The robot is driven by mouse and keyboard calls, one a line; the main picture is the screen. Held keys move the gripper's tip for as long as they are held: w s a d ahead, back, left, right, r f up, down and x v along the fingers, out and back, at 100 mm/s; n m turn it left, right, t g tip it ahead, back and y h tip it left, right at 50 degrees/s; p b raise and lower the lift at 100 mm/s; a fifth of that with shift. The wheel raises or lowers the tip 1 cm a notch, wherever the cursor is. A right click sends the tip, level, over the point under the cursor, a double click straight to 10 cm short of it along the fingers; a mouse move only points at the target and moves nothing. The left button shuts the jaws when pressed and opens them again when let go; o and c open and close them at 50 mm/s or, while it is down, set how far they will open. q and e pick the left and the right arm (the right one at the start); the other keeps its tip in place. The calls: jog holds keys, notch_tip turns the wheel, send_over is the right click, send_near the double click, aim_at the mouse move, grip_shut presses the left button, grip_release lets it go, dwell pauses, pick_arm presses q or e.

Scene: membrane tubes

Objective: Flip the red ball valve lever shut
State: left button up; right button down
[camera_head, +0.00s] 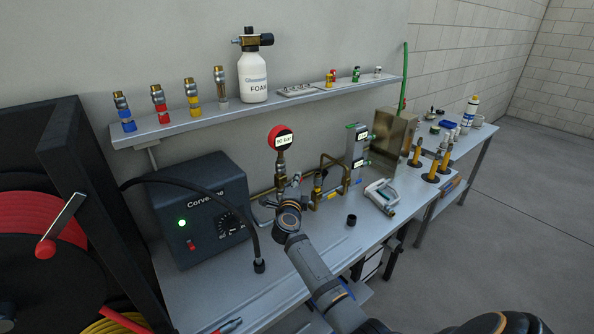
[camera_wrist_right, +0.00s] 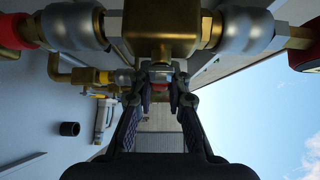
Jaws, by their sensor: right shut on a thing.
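My right gripper (camera_head: 283,203) reaches to the brass pipework below the round red gauge (camera_head: 281,138) on the bench. In the right wrist view its two dark fingers (camera_wrist_right: 160,84) are closed in on a small red piece (camera_wrist_right: 160,88), which looks like the valve lever. It sits just below the brass valve body (camera_wrist_right: 162,40), with silver and brass fittings on both sides. In the head view the lever is hidden behind my gripper and arm. How far the lever is turned cannot be told. My left gripper is not in view.
A dark control box (camera_head: 203,208) with a green light stands left of the pipework, and a black hose arches beside it. A bent brass pipe (camera_head: 335,180), a handheld meter (camera_head: 382,195) and a black cap (camera_head: 351,220) are to the right. A shelf (camera_head: 300,98) runs above.

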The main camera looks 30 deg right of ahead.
jog(key=shift+f, duration=0.1)
jog(key=c, duration=1.3)
grip_release()
jog(key=shift+a, duration=0.1)
jog(key=v, duration=1.2)
